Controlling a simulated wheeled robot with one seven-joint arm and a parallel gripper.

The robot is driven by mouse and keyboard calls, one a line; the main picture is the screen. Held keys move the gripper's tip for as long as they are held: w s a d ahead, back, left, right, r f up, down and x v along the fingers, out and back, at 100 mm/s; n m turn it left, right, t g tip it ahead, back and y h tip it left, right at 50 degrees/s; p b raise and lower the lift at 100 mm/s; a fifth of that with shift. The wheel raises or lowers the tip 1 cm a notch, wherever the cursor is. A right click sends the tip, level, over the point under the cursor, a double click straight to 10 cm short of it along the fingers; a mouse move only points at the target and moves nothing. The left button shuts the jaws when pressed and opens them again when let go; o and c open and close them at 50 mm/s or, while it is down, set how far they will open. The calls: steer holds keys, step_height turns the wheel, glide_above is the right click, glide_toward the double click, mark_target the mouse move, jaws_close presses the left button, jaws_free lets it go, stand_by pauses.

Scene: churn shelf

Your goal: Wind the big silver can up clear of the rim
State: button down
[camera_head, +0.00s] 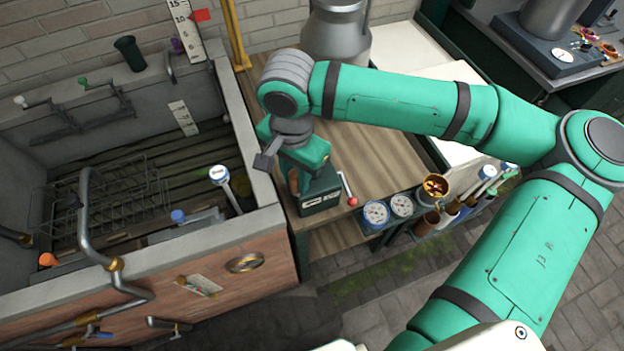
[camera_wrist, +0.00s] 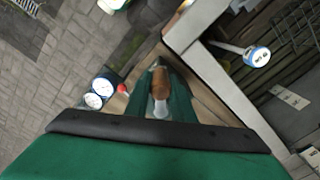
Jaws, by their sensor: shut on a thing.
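A big silver can (camera_head: 335,32) is at the back of the wooden bench, cut off by the top edge and with its base hidden behind my arm. Beside the stone tank's rim (camera_head: 262,190) is a dark green winch box (camera_head: 320,196). A brown wooden handle (camera_wrist: 160,82) on a pale metal stem shows in the wrist view. My gripper (camera_head: 298,172) is shut on this wooden handle, close above the winch box. Its fingertips are mostly hidden in the head view. No rope or hook to the can is clearly visible.
The tank at left holds a wire rack (camera_head: 105,200) and a blue-topped gauge (camera_head: 219,175). A red-knobbed lever (camera_head: 351,200) stands right beside the winch box. Dials (camera_head: 376,213) line the bench front. Another silver can (camera_head: 552,18) stands at the far right.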

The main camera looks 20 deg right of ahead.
steer(key=w+a, duration=0.3)
steer(key=w, duration=0.5)
steer(key=w+d, duration=0.6)
steer(key=d, duration=0.3)
steer(key=shift+w+d, duration=0.15)
steer(key=c, duration=2.5)
jaws_free()
steer(key=shift+d, duration=0.35)
steer(key=s+d, duration=0.2)
steer(key=d, duration=0.1)
steer(key=s+d, duration=0.1)
steer(key=d, duration=0.1)
jaws_close()
steer(key=shift+s+d, duration=0.6)
steer(key=shift+s, duration=0.35)
steer(key=shift+s+d, duration=0.55)
steer(key=shift+s, duration=0.35)
steer(key=o, duration=1)
jaws_free()
steer(key=shift+o, duration=0.2)
